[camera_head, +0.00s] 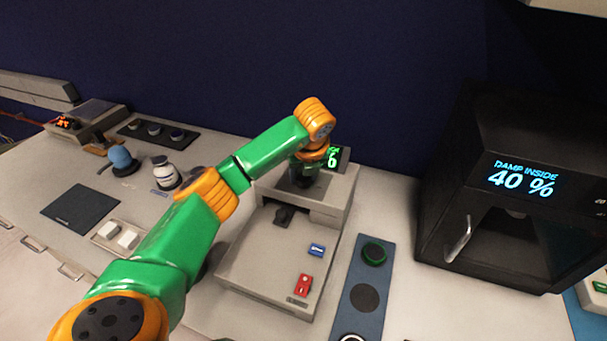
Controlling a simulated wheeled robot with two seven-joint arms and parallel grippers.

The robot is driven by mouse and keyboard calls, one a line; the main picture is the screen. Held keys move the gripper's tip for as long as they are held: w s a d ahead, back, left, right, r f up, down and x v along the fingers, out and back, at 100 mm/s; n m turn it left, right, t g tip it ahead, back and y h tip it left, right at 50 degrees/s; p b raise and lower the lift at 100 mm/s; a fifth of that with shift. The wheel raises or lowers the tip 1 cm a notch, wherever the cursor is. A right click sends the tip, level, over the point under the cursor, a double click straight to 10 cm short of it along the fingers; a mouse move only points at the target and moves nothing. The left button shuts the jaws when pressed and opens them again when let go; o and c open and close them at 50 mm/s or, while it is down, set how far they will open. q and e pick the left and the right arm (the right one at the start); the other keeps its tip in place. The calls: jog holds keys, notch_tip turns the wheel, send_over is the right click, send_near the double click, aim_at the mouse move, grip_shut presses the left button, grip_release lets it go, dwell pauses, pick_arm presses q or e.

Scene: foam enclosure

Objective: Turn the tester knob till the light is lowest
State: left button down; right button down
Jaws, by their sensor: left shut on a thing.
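The grey tester (252,262) stands in the middle of the bench, with a raised back part. Its small green-lit display (335,158) is mostly hidden behind my left arm, and only the end of its reading shows. My left gripper (303,180) points down at the top of the tester's raised back. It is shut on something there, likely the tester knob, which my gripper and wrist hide. I cannot tell the knob's angle or make out a separate light. My right gripper is not in view.
The tester's deck carries a blue part (317,249) and a red part (303,285). A blue-grey strip (349,322) with a green ring lies to its right. A black cabinet (450,150) reading "DAMP INSIDE 40 %" stands at right. A jar (166,173) and dark mat (80,208) are left.

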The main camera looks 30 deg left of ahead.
aim_at(305, 182)
pick_arm(q)
jog(key=shift+c, duration=1.9)
grip_release()
jog(key=shift+b+v, duration=0.9)
jog(key=shift+v, duration=0.6)
jog(key=v, duration=0.3)
jog(key=shift+d+r+p, duration=0.1)
jog(key=shift+r+p, duration=0.25)
jog(key=shift+s+d+r, duration=0.15)
jog(key=shift+s+r, duration=0.05)
jog(key=shift+s, duration=0.05)
jog(key=shift+f, duration=0.1)
